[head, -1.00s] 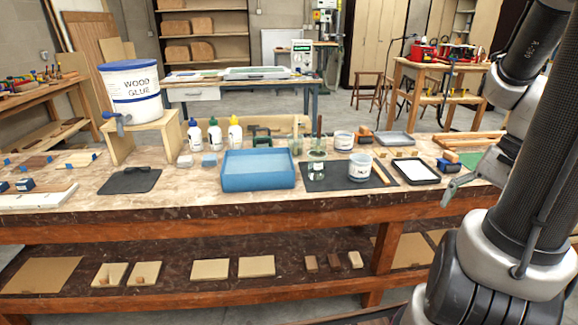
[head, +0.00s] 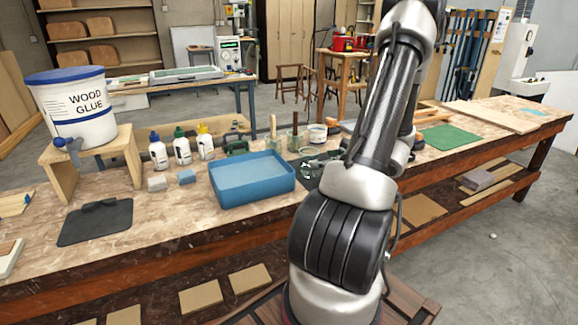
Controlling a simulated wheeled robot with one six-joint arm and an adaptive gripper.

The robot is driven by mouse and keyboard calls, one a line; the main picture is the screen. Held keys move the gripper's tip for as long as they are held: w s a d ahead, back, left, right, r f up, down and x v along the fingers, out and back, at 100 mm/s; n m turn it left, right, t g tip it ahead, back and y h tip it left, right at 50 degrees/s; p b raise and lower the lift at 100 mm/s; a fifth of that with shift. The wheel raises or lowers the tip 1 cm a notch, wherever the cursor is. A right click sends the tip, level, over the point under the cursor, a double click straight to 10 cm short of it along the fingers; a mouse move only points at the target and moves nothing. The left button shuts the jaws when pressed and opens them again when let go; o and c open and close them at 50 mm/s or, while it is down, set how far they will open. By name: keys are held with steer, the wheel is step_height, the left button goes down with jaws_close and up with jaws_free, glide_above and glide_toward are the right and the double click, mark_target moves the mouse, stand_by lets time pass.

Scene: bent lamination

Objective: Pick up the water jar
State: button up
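The water jar cannot be made out for certain. A clear glass jar (head: 294,139) with a stick or brush in it stands behind the blue tray's right end, and a white labelled jar (head: 317,134) stands just right of it. My gripper (head: 314,164) shows small and grey-green just right of the blue tray, low over the bench. My arm covers much of it and the bench area behind. Its fingers are too small and hidden to tell whether they hold anything.
The blue tray (head: 252,182) sits on the marbled bench, left of my arm. A wood glue bucket (head: 72,108) is on a wooden stand (head: 134,160) at left. A green mat (head: 449,137) lies at right.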

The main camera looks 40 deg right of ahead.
steer(key=shift+w+d+r+m, duration=0.1)
steer(key=shift+w+d+m, duration=0.1)
steer(key=shift+m, duration=0.1)
steer(key=shift+x, duration=0.95)
steer(key=x, duration=0.5)
steer(key=shift+w+a+f, duration=0.15)
steer(key=shift+w+f, duration=0.1)
steer(key=shift+f, duration=0.05)
steer(key=c, duration=1.3)
